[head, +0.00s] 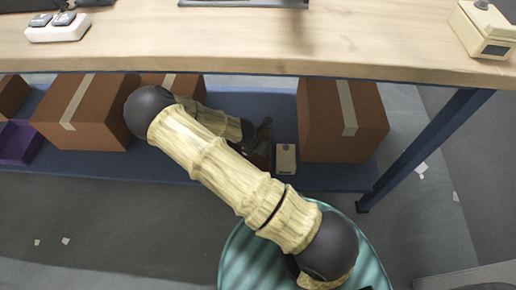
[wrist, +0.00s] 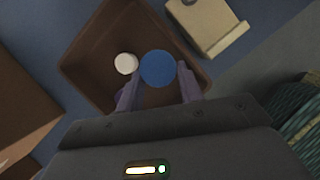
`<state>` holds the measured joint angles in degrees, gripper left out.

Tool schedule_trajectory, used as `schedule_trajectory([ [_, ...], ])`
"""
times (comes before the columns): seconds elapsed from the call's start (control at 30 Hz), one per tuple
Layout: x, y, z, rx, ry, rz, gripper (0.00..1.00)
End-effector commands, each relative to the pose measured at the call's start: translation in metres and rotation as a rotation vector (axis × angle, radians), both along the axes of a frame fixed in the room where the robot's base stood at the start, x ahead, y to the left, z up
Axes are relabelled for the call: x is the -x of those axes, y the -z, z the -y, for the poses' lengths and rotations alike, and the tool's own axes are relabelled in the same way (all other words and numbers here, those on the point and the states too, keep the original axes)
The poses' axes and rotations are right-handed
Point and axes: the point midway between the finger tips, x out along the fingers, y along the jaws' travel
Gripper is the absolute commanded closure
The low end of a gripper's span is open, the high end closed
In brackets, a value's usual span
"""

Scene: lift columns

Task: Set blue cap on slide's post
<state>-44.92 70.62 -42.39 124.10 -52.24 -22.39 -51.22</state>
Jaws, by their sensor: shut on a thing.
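My gripper (wrist: 158,76) is shut on the blue cap (wrist: 157,66), a round blue disc between its two fingertips in the wrist view. The cap is over a brown square tray (wrist: 84,66); its height above the tray floor is hard to tell. In the head view my gripper (head: 264,130) is low at the lower shelf, and the arm hides the cap. No slide or post can be clearly made out. A beige block (wrist: 207,27) stands beside the tray and also shows in the head view (head: 286,158).
A white round piece (wrist: 126,64) is in the tray. Brown boxes (head: 95,112) (head: 318,120) stand on the blue shelf (head: 240,103). The wooden tabletop (head: 250,40) overhangs it. A beige device (head: 488,28) and a white switch box (head: 58,28) are on top.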

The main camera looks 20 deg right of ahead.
Motion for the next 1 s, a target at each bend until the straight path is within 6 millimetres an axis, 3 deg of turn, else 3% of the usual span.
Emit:
schedule_trajectory([
  [0.47,0.000,0.000,0.000,0.000,0.000,0.000,0.85],
  [1.0,-0.002,-0.019,0.001,-0.004,0.005,0.005,0.85],
])
